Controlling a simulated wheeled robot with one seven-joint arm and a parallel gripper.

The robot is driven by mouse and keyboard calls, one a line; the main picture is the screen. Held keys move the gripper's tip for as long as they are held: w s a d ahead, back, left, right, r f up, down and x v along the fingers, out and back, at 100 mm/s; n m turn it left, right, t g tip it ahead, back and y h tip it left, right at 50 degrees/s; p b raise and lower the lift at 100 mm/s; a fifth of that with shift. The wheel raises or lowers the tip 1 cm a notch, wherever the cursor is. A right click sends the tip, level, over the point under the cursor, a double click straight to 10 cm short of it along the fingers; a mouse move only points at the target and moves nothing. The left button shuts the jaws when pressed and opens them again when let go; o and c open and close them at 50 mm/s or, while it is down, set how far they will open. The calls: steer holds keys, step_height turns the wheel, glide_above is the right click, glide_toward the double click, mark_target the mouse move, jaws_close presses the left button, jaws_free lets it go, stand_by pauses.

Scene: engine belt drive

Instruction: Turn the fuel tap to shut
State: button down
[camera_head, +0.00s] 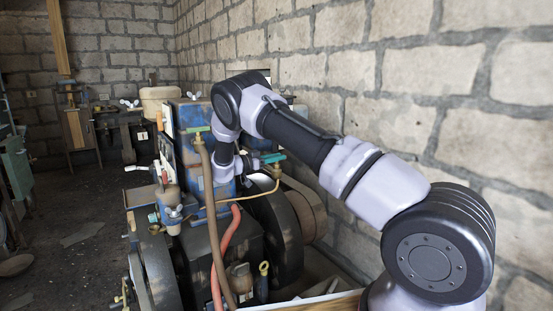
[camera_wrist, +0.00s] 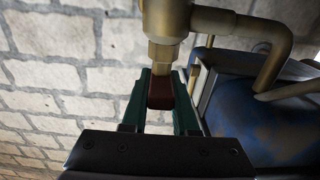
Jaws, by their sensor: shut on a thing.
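The fuel tap shows in the wrist view as an upright brass body (camera_wrist: 168,25) with a brass pipe bending off to the right. A dark red-brown lever (camera_wrist: 160,92) hangs below its brass stem. My gripper (camera_wrist: 163,98) has its two green fingers on either side of this lever and is shut on it. In the head view my gripper (camera_head: 270,158) is small, beside the engine's blue tank, where a thin brass pipe (camera_head: 277,178) comes down. The lever itself is hard to make out there, and its exact angle cannot be told.
The blue, worn tank (camera_head: 188,115) stands close to my wrist and fills the right of the wrist view. A block wall (camera_head: 335,75) runs close along the right. A dark flywheel (camera_head: 280,235) and a red hose (camera_head: 226,255) are below. Open floor (camera_head: 70,265) lies at left.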

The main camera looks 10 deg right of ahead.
stand_by(0.4)
steer(key=c, duration=0.7)
jaws_free()
steer(key=v, duration=1)
steer(key=shift+s+a, duration=0.1)
steer(key=shift+a, duration=0.25)
